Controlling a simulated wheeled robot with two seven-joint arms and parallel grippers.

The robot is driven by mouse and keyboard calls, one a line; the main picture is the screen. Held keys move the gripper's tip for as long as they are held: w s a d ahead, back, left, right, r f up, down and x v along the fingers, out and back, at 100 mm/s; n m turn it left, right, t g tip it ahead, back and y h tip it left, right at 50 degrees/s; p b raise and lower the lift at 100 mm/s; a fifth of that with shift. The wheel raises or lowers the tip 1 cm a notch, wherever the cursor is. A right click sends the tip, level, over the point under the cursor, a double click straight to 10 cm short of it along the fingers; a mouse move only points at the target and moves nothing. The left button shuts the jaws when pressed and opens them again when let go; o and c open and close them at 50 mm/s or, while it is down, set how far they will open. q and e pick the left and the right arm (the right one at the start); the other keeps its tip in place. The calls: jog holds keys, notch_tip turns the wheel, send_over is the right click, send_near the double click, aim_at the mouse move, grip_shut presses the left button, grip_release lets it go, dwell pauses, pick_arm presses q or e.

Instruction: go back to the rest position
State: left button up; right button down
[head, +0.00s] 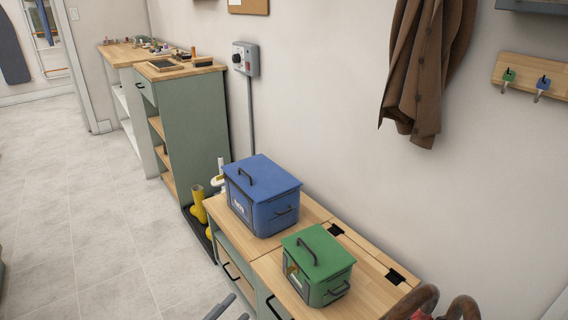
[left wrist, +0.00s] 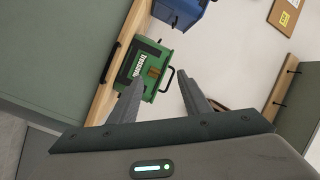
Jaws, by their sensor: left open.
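My left gripper (head: 238,306) shows at the bottom edge of the head view, in front of the wooden-topped bench (head: 375,290), mostly cut off by the frame. In the left wrist view its two fingers (left wrist: 160,78) are spread apart with nothing between them. The green lidded box (head: 318,262) stands on the bench; it also shows beyond the fingers in the left wrist view (left wrist: 143,62). My right gripper is in neither view.
A blue lidded box (head: 262,195) stands behind the green one. Yellow boots (head: 198,205) stand left of the bench. A green shelf unit (head: 190,120) is farther back. A brown coat (head: 425,70) hangs on the wall. The tiled floor (head: 80,230) at left is clear.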

pick_arm(q)
jog(key=s+f+n+g+y, duration=0.35)
jog(key=s+n, duration=0.45)
jog(key=s, duration=0.5)
jog(key=s+f+n+g+y, duration=0.2)
jog(key=s+n+g+y, duration=0.15)
jog(key=s+n, duration=0.7)
jog(key=s+a+f+m+g+p, duration=0.1)
jog(key=s+a+f+p, duration=0.1)
jog(key=f+p, duration=0.6)
jog(key=s+a+f+m+g+y+p, duration=0.1)
jog(key=s+a+f+p, duration=0.2)
jog(key=f+p, duration=0.6)
jog(key=shift+a+f+m+g+y, duration=0.35)
jog(key=shift+a+f, duration=0.15)
jog(key=shift+f, duration=0.1)
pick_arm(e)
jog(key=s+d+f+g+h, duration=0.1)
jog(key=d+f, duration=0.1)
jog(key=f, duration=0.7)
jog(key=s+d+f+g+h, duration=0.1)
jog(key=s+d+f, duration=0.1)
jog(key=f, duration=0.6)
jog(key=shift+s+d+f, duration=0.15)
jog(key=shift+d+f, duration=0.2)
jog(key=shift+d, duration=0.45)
pick_arm(q)
jog(key=shift+s, duration=0.1)
